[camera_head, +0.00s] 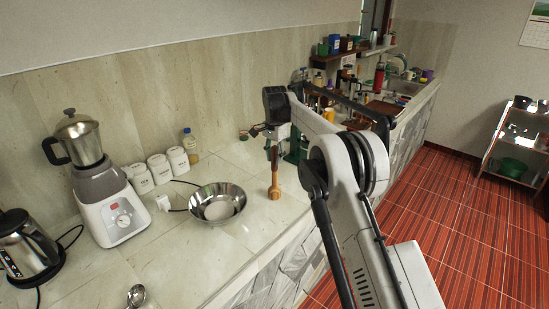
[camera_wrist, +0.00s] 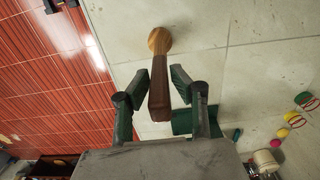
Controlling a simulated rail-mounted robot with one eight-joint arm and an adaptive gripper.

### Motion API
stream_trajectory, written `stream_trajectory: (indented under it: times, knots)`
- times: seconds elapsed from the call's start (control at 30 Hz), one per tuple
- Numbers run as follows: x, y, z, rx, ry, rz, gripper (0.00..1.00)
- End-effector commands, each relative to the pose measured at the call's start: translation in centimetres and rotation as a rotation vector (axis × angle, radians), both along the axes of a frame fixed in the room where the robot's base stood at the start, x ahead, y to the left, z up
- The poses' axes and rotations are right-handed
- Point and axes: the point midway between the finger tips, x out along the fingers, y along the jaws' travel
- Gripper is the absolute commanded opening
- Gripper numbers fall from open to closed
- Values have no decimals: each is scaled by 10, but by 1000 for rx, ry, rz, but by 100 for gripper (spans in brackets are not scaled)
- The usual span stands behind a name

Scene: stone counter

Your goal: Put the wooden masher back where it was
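The wooden masher (camera_head: 274,182) is on the counter just right of the steel bowl, with its round light head low and its darker handle pointing up to my gripper. In the wrist view its brown handle (camera_wrist: 159,85) lies between my two fingers. My gripper (camera_wrist: 160,76) is open around the handle, with a small gap visible on each side. In the head view my gripper (camera_head: 279,143) is above the masher, and its fingers are small and partly hard to make out.
A steel bowl (camera_head: 217,203) stands close left of the masher. A blender (camera_head: 98,190), white canisters (camera_head: 159,168) and a kettle (camera_head: 25,245) are farther left. A green object (camera_wrist: 183,121) is near my right finger in the wrist view. Bare counter (camera_head: 262,232) lies in front.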

Motion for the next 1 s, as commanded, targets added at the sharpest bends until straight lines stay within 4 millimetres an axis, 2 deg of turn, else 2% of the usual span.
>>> stream_trajectory:
  times: [0.1,0.33,0.47,0.57,0.8,1.0]
  knots:
    - [0,0,0,0,0,0,36]
    - [0,0,1,0,0,0,36]
    - [0,0,8,0,0,0,36]
    - [0,0,21,0,0,0,36]
    - [0,0,69,0,0,0,36]
    - [0,0,102,0,0,0,36]
